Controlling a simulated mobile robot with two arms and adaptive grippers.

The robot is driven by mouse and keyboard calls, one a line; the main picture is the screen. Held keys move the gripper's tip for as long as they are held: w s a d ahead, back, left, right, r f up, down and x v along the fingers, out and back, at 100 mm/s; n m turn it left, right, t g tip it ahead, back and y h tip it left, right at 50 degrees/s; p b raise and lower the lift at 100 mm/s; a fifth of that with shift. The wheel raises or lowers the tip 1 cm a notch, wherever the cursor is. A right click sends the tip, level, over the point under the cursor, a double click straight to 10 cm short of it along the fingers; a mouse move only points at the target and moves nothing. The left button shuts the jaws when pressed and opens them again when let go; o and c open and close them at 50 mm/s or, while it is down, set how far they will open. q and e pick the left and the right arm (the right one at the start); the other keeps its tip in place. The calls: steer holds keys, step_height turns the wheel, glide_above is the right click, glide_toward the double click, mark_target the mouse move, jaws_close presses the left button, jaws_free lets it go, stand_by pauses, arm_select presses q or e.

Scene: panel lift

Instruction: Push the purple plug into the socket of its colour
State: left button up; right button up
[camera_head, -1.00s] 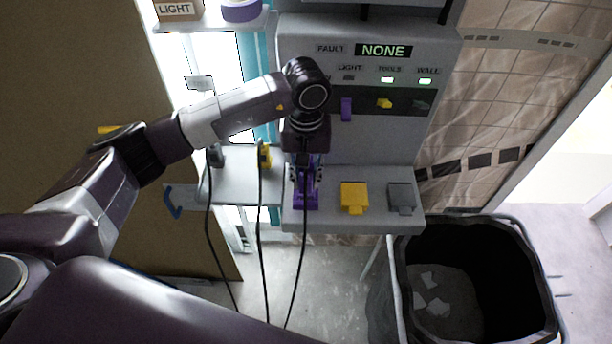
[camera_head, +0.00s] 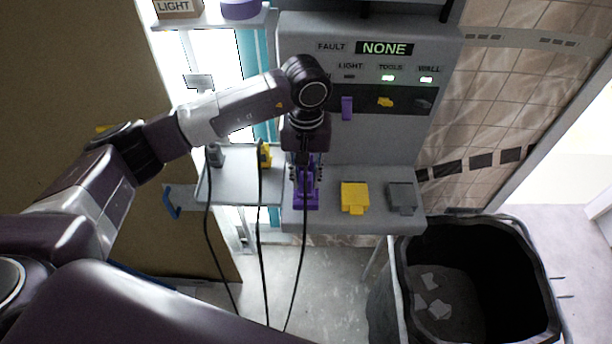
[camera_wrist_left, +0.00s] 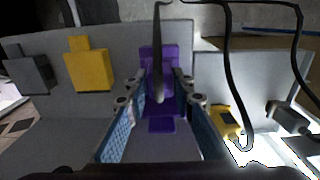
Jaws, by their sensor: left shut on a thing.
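My left gripper (camera_head: 304,172) points down over the left end of the grey panel's ledge. In the left wrist view its two blue-padded fingers (camera_wrist_left: 165,125) stand either side of the purple plug and its dark cable. The gripper is shut on the purple plug (camera_wrist_left: 158,90). The purple socket (camera_head: 306,200) lies on the ledge right at the plug, below the fingers. The fingers and cable partly hide the plug, and I cannot tell how deep it sits. My right gripper is not in view.
A yellow socket (camera_head: 354,197) and a grey socket (camera_head: 402,198) sit to the right on the ledge. A grey plug (camera_head: 215,155) and a yellow plug (camera_head: 265,155) stand on a side tray, their cables hanging down. A black bin (camera_head: 470,280) stands at lower right. The panel display (camera_head: 384,48) reads NONE.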

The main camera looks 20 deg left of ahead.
arm_select(q)
steer(key=shift+f, duration=0.1)
stand_by(0.3)
steer(key=shift+b, duration=0.5)
stand_by(0.5)
steer(key=shift+b, duration=0.45)
steer(key=shift+f+b, duration=0.5)
steer(key=shift+b, duration=0.1)
steer(key=o, duration=1.2)
steer(key=shift+c, duration=0.2)
